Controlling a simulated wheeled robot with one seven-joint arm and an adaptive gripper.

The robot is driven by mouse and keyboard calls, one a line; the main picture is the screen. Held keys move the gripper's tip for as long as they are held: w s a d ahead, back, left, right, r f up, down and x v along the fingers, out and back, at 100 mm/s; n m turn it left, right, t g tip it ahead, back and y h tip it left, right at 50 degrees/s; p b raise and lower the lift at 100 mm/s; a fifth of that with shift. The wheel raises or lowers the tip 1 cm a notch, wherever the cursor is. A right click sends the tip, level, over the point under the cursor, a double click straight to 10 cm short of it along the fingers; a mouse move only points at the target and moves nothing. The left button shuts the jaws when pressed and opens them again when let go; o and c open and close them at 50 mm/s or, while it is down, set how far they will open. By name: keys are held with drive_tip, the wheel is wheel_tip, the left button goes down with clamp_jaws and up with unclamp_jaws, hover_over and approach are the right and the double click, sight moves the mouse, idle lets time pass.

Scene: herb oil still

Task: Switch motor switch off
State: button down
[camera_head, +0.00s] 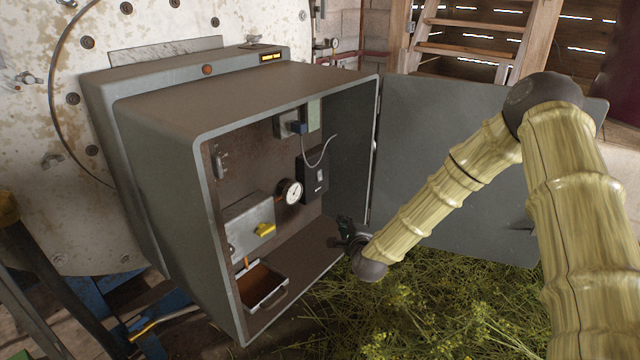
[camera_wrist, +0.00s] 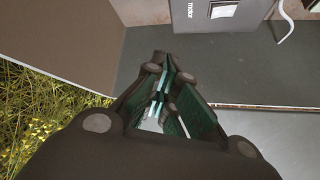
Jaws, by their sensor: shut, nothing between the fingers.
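The motor switch is a black box (camera_head: 313,176) on the back wall inside the open grey cabinet (camera_head: 240,85), with a small light rocker on its front. In the wrist view the same box (camera_wrist: 203,17) is at the top, cut off by the frame edge, with the word "motor" and a pale rocker (camera_wrist: 223,9). Whether the rocker is on or off I cannot tell. My gripper (camera_head: 343,231) is at the cabinet's lower right opening, below and to the right of the switch, apart from it. In the wrist view my gripper (camera_wrist: 160,72) is shut and empty.
A round gauge (camera_head: 291,192) is left of the switch, and a yellow handle (camera_head: 265,230) sits lower left. A drawer-like tray (camera_head: 262,286) is at the bottom. The cabinet door (camera_head: 440,150) stands open on the right. Green herbs (camera_head: 420,300) lie below.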

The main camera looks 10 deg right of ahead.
sight(320, 175)
drive_tip(key=w+d+r+m+t+h, duration=0.1)
drive_tip(key=w+d+r+m, duration=0.3)
drive_tip(key=r, duration=0.3)
drive_tip(key=shift+r+t+h, duration=0.25)
drive_tip(key=shift+t+h, duration=0.05)
drive_tip(key=shift+t, duration=0.1)
drive_tip(key=shift+w, duration=0.15)
drive_tip(key=w+a+f+b, duration=0.1)
drive_tip(key=w+a+b, duration=0.1)
drive_tip(key=w+a, duration=0.3)
drive_tip(key=shift+w+a, duration=0.2)
drive_tip(key=shift+w, duration=0.7)
drive_tip(key=shift+w+a+f+b, duration=0.1)
drive_tip(key=shift+w+b, duration=0.1)
drive_tip(key=shift+b, duration=0.1)
idle(0.5)
drive_tip(key=shift+w+a, duration=0.15)
drive_tip(key=shift+w, duration=0.05)
drive_tip(key=shift+w+a, duration=0.2)
idle(0.8)
drive_tip(key=shift+s+d, duration=0.15)
